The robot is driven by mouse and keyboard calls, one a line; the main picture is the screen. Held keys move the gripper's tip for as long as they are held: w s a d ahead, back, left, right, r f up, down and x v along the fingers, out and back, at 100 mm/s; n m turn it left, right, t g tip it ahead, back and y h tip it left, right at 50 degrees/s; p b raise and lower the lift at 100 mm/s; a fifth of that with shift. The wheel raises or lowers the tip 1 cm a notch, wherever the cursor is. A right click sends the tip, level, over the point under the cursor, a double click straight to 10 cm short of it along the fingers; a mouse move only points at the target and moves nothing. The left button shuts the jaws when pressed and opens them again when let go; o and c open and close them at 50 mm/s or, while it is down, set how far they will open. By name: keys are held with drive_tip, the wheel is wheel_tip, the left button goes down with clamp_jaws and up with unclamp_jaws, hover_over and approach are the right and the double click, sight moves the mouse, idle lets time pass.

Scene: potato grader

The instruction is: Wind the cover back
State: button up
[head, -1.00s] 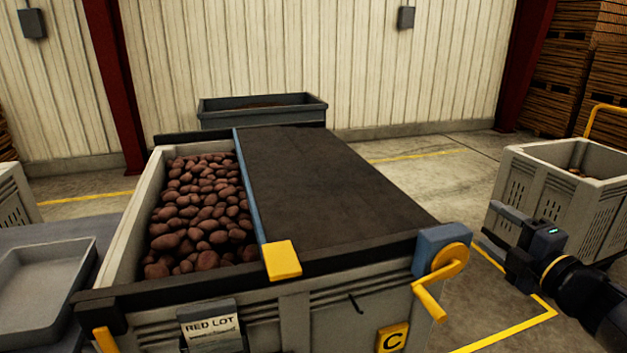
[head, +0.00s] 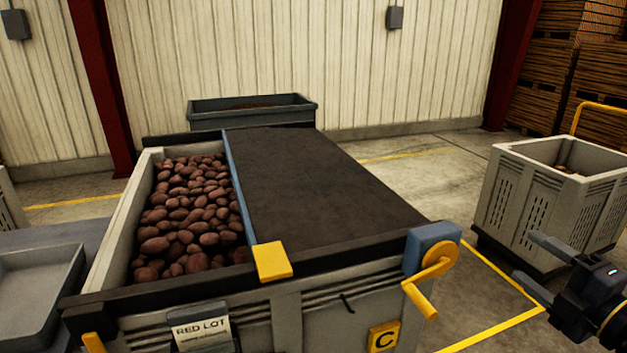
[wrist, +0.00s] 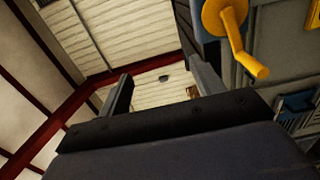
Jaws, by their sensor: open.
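The dark cover (head: 325,185) lies over the right part of the bin (head: 300,315), with a blue bar (head: 238,190) and a yellow tab (head: 272,262) at its left edge. Red-brown potatoes (head: 195,210) show uncovered at the left. A yellow crank (head: 432,275) sits on a blue-grey housing at the bin's front right corner, its handle pointing down and toward me. It also shows in the wrist view (wrist: 236,40), at upper right. My gripper (head: 530,262) is open and empty, to the right of the crank and apart from it. Its fingers frame only wall in the wrist view (wrist: 160,88).
A grey slatted crate (head: 530,205) stands at the right, behind my gripper. A shallow grey tray (head: 35,300) lies at the left. A dark trough (head: 250,112) stands behind the bin. Yellow-lined floor is open between bin and crate.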

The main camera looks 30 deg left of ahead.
drive_tip(key=v, duration=1)
drive_tip(key=shift+s, duration=0.1)
drive_tip(key=x, duration=1.4)
drive_tip(key=shift+d, duration=0.1)
idle(0.4)
drive_tip(key=v, duration=1.4)
drive_tip(key=x, duration=2.2)
drive_tip(key=s+a+f+b, duration=0.4)
drive_tip(key=a+f+b, duration=0.1)
drive_tip(key=f+b, duration=0.2)
drive_tip(key=shift+s+b, duration=0.4)
drive_tip(key=shift+b, duration=0.15)
